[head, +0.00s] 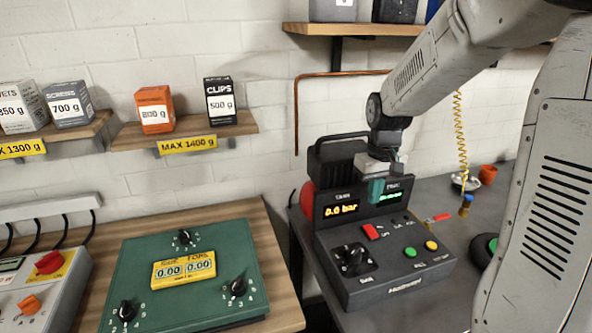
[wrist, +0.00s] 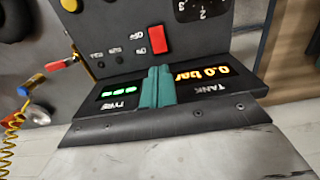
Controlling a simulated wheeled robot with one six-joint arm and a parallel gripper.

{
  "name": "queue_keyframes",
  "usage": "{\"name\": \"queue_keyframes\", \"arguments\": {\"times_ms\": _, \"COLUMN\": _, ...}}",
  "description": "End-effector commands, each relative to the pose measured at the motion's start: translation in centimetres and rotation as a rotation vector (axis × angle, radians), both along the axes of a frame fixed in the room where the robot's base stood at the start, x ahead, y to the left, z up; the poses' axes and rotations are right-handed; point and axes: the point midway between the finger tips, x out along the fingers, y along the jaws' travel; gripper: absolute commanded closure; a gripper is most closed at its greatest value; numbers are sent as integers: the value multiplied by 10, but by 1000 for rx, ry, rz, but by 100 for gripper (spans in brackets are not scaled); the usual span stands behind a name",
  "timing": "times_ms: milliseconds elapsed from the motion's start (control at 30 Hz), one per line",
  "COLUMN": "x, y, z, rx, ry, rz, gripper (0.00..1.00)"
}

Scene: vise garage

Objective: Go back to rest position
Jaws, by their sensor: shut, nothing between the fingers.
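My gripper (head: 376,190) hangs in front of the display panel of the black compressor console (head: 385,275) in the head view. Its teal fingers are together, with nothing between them. In the wrist view my gripper (wrist: 157,86) shows in front of the panel, between the orange "0.0 bar" TANK readout (wrist: 215,75) and the green TYRE readout (wrist: 120,95). The fingers cover part of the panel; I cannot tell whether they touch it. The console has a red switch (head: 370,231), a black knob (head: 352,258), and green and yellow buttons.
A green panel (head: 150,300) with knobs lies on the wooden bench at left. Wall shelves hold an orange 800 g box (head: 155,110) and a black CLIPS box (head: 220,101). A coiled yellow hose (head: 459,125) hangs right of the console, near an orange cup (head: 487,174).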

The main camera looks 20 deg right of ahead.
Motion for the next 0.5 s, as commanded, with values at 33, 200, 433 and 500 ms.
{"name": "queue_keyframes", "arguments": {"times_ms": 33, "x": 0, "y": 0, "z": 0, "rx": 0, "ry": 0, "rz": -2, "gripper": 100}}
{"name": "queue_keyframes", "arguments": {"times_ms": 200, "x": -25, "y": 6, "z": -6, "rx": 17, "ry": 80, "rz": -55, "gripper": 100}}
{"name": "queue_keyframes", "arguments": {"times_ms": 433, "x": -97, "y": 40, "z": 33, "rx": 17, "ry": 122, "rz": -98, "gripper": 100}}
{"name": "queue_keyframes", "arguments": {"times_ms": 500, "x": -121, "y": 51, "z": 46, "rx": 13, "ry": 118, "rz": -101, "gripper": 100}}
